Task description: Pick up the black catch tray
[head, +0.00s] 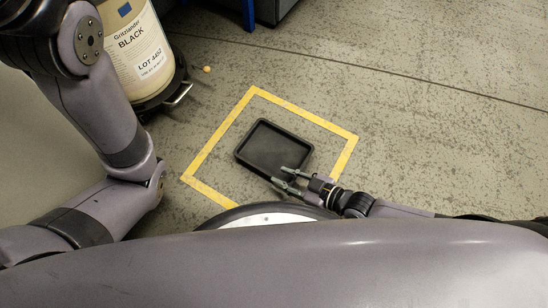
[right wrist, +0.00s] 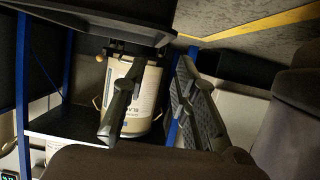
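The black catch tray (head: 254,165) is a shallow rectangular tray with a raised rim. In the head view it appears to lie flat on the floor inside a yellow taped square. My right gripper (head: 279,175) is at the tray's near right corner, its two fingers apart and their tips overlapping the rim. I cannot tell whether they touch it. In the right wrist view the fingers (right wrist: 163,62) stand apart with a gap between them. A dark flat edge at the top left there may be the tray, but I cannot tell. My left gripper is out of view.
Yellow tape (head: 222,132) frames the tray area. A drum labelled BLACK (head: 135,45) stands on a dark wheeled base at the upper left, behind my left arm. A small orange ball-like thing (head: 207,69) lies near it. The right wrist view shows a pail (right wrist: 150,85) and blue posts. Floor to the upper right is clear.

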